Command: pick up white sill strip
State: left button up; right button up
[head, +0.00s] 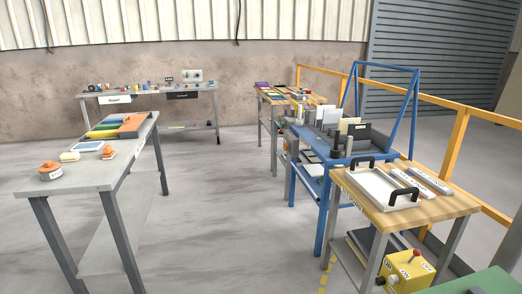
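Two narrow strips lie side by side on the wooden-topped table at the right. The paler one (404,179), to the left, looks white and matches a white sill strip. The other (430,180), to its right, looks greyer. Both appear to have small dark markings, too small to read. The pale strip lies just right of a white tray-like slab piece (374,187) with black handles. Neither of my grippers is in view.
The wooden table (437,212) stands in front of a blue-framed rack (385,68) with upright slabs. A yellow box (408,270) sits low beneath it. A grey workbench (95,172) stands at the left. The floor (225,215) between them is clear. A yellow railing (460,115) runs behind.

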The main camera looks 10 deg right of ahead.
aim_at(426, 194)
jog(key=i+j, duration=0.1)
jog(key=i, duration=0.35)
jog(key=i+j, duration=0.1)
jog(key=i, duration=0.4)
jog(key=i+j+z, duration=0.1)
jog(key=i, duration=0.35)
jog(key=i+z, duration=0.2)
jog(key=z, duration=0.25)
jog(key=i+j+z, duration=0.1)
jog(key=i+z, duration=0.15)
jog(key=z, duration=0.15)
jog(key=i+j+z, duration=0.15)
jog(key=z, duration=0.3)
jog(key=i+j+z, duration=0.2)
jog(key=z, duration=0.2)
